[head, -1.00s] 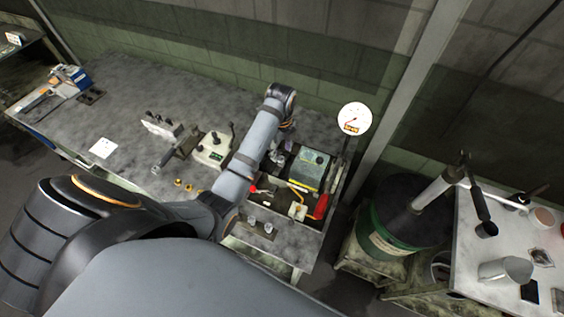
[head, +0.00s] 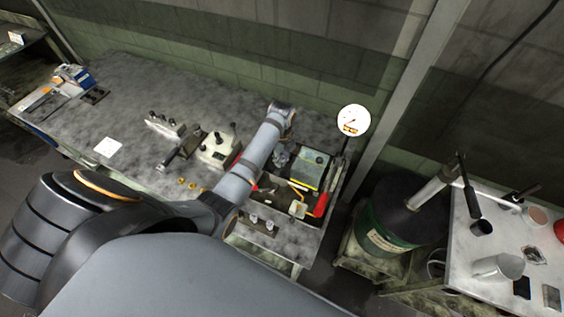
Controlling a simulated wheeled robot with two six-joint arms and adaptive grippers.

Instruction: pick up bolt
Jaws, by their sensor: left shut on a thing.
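My left arm reaches from the lower left across the workbench (head: 130,125). My left gripper (head: 280,158) hangs below its wrist at the back left part of the open tool tray (head: 312,226). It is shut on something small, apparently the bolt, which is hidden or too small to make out. Two small brass-coloured pieces (head: 187,183) lie on the bench left of my forearm. Two small silver pieces (head: 261,222) stand on a dark plate in front of the tray. My right gripper is not in view.
The tray also holds a grey-green box (head: 311,168) and a red-handled tool (head: 321,204). A round white gauge (head: 354,120) stands behind it. A lever device (head: 217,149) sits left of my arm. A green drum (head: 388,235) stands right of the bench.

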